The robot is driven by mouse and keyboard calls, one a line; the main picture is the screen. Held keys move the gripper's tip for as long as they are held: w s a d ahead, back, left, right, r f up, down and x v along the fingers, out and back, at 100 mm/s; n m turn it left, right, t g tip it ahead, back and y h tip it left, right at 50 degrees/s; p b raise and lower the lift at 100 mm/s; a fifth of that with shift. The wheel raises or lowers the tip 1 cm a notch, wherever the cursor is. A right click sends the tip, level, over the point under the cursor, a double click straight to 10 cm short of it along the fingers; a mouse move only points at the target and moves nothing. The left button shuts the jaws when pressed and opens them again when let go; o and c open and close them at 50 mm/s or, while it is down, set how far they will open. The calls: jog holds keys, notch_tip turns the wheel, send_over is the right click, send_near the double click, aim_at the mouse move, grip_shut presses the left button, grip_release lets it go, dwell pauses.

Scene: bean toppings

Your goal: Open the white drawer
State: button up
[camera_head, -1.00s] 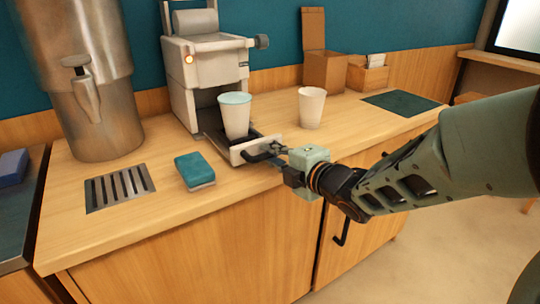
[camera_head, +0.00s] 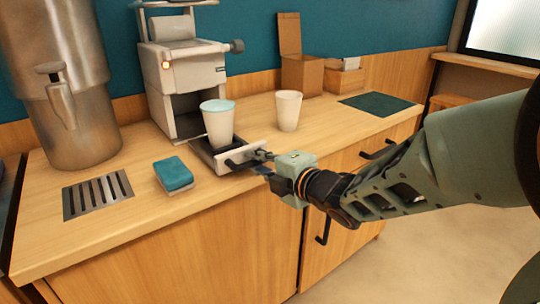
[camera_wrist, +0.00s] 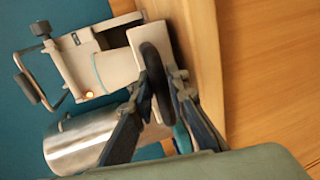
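The white drawer (camera_head: 227,158) slides out at the base of the coffee machine (camera_head: 183,80) and stands partly open. A white cup with a pale blue top (camera_head: 218,126) stands upright in it. The drawer's black handle (camera_head: 241,163) is at its front, and also shows in the wrist view (camera_wrist: 156,82). My gripper (camera_head: 262,157) reaches it from the right. In the wrist view my gripper's fingers (camera_wrist: 158,98) lie on both sides of the handle and appear closed on it; exact contact is partly hidden.
A white cup (camera_head: 288,111) stands right of the drawer. A teal sponge (camera_head: 174,175) and a metal drain grate (camera_head: 97,195) lie to the left, near a steel dispenser (camera_head: 72,110). A cardboard box (camera_head: 302,75) is at the back. Open floor lies beyond the counter's front.

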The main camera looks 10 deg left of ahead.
jog(key=o, duration=0.3)
